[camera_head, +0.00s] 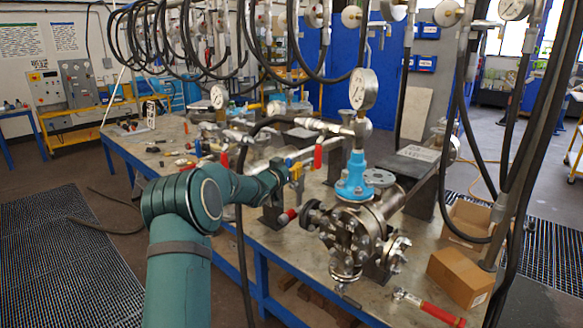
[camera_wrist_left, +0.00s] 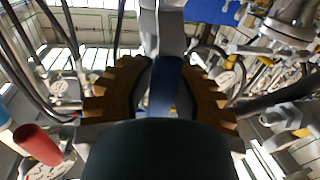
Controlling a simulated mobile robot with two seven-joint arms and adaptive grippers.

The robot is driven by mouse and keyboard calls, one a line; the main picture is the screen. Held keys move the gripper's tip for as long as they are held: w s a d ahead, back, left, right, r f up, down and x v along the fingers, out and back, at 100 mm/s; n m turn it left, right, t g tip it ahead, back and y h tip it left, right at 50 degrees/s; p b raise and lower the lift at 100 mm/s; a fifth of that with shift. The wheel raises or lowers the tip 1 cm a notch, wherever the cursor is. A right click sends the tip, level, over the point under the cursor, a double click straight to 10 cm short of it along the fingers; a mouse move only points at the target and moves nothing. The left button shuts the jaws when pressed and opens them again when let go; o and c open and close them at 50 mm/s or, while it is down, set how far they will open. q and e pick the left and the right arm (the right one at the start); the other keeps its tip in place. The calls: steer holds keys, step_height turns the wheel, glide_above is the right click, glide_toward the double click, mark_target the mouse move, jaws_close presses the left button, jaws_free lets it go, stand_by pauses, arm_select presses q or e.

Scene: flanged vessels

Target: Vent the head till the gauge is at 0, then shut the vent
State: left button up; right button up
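The pressure gauge (camera_head: 363,88) stands upright above the blue-topped fitting (camera_head: 355,175) on the flanged steel vessel (camera_head: 352,230); its reading is too small to tell. My left gripper (camera_head: 297,171) is at the pipework left of the vessel, its yellow fingers partly hidden by my wrist. In the left wrist view the toothed fingers of my left gripper (camera_wrist_left: 168,85) stand either side of a dark blue handle (camera_wrist_left: 165,90) on a grey metal part. I cannot tell whether they press on it. A red lever (camera_head: 318,155) hangs close right of the gripper. My right gripper is not in view.
Black hoses (camera_head: 455,165) hang down at the right and over the bench. Cardboard boxes (camera_head: 458,275) and a red-handled tool (camera_head: 430,307) are at the right end of the metal bench (camera_head: 255,229). A red handle also shows in the left wrist view (camera_wrist_left: 38,145).

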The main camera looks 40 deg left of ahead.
arm_select(q)
steer(key=o, duration=0.4)
steer(key=shift+o, duration=0.2)
steer(key=s+d, duration=0.1)
steer(key=s, duration=1.1)
steer(key=shift+d, duration=0.25)
